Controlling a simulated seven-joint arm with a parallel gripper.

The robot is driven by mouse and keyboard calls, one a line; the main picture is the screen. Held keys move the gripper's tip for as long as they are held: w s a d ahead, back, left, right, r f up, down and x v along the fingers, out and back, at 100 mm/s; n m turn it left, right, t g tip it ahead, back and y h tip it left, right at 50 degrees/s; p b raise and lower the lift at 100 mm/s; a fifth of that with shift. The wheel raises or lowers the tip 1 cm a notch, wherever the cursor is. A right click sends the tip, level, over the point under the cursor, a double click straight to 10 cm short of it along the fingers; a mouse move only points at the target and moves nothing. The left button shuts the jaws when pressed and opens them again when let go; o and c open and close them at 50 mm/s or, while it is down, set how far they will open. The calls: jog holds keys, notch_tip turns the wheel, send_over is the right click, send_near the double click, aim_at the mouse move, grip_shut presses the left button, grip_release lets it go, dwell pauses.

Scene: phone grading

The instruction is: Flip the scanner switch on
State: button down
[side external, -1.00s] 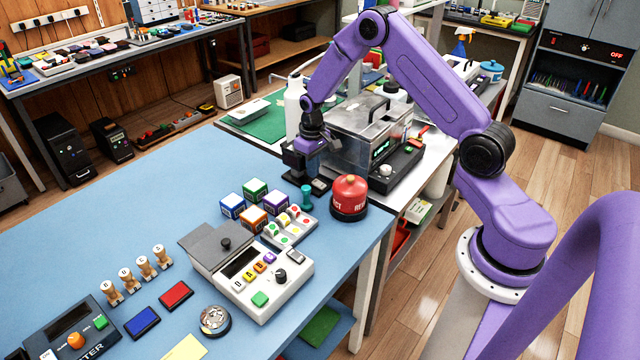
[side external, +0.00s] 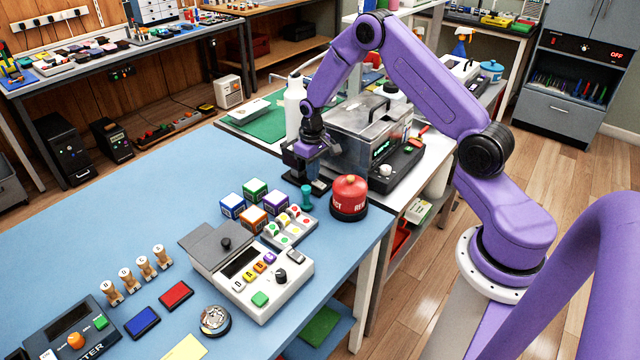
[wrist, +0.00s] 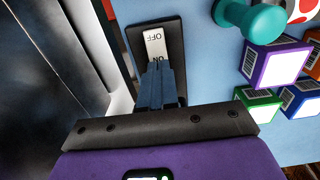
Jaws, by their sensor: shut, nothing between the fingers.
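The scanner switch (wrist: 155,45) is a black plate with a white rocker, and its OFF and ON lettering appears upside down in the wrist view. The switch plate (side external: 321,187) also shows in the side view, partly hidden by my gripper, at the far right part of the blue table. My gripper (wrist: 165,72) is shut and empty. Its fingertips are over the ON end of the rocker and cover part of that lettering. I cannot tell whether they touch it or which way the rocker is tilted.
A teal stamp (side external: 307,195) and a red round button (side external: 349,192) stand close to the switch. Coloured boxes (side external: 255,188) lie nearer the camera. A clear-lidded machine (side external: 365,135) stands behind.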

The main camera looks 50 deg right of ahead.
jog(key=shift+f, duration=0.15)
notch_tip(320, 180, up, 7)
dwell(1.1)
